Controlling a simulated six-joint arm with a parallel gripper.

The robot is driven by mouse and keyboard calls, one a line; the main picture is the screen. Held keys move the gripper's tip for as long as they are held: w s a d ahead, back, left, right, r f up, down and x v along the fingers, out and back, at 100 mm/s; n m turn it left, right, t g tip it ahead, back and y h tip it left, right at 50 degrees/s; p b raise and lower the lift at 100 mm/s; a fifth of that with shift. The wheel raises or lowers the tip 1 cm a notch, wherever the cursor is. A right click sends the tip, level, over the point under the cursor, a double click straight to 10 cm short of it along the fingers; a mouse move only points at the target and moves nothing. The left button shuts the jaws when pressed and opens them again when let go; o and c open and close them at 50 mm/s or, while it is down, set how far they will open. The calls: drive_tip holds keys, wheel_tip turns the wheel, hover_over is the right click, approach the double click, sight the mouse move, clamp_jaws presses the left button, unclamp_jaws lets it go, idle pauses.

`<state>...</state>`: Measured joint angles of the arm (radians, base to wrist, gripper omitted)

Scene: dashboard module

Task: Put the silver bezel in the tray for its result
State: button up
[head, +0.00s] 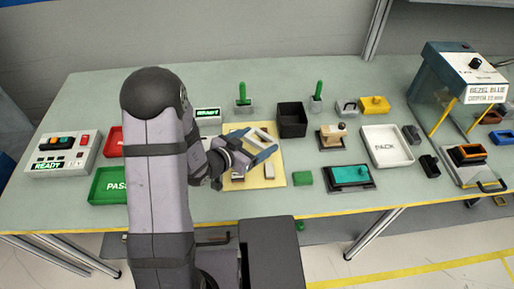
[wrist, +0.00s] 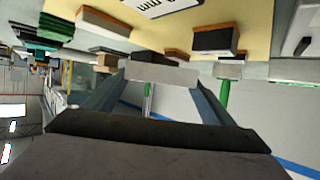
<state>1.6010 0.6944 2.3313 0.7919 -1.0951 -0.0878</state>
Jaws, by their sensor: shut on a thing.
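The green tray marked PASS (head: 105,192) and a red tray (head: 112,140) stand on the left, both partly hidden by my arm. A small display (head: 208,114) with green lettering stands behind the mat; its word is hard to read.
A black bin (head: 292,121) stands right of the mat, with a white PACK tray (head: 387,158) farther right. Green-handled fixtures (head: 242,98) stand behind. A READY button panel (head: 62,155) is far left.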

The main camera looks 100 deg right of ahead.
sight(257, 148)
drive_tip(key=shift+f, duration=1.85)
drive_tip(key=shift+f, duration=0.2)
drive_tip(key=o, duration=1.1)
drive_tip(key=shift+r, duration=0.2)
drive_tip(key=v, duration=1)
drive_tip(key=shift+w+a+r, duration=0.15)
drive_tip(key=shift+w+r, duration=0.05)
drive_tip(key=shift+r, duration=0.1)
drive_tip(key=shift+o, duration=0.5)
drive_tip(key=shift+w+a+r+p, duration=0.1)
drive_tip(key=shift+w+a+p, duration=0.35)
drive_tip(key=shift+p, duration=0.2)
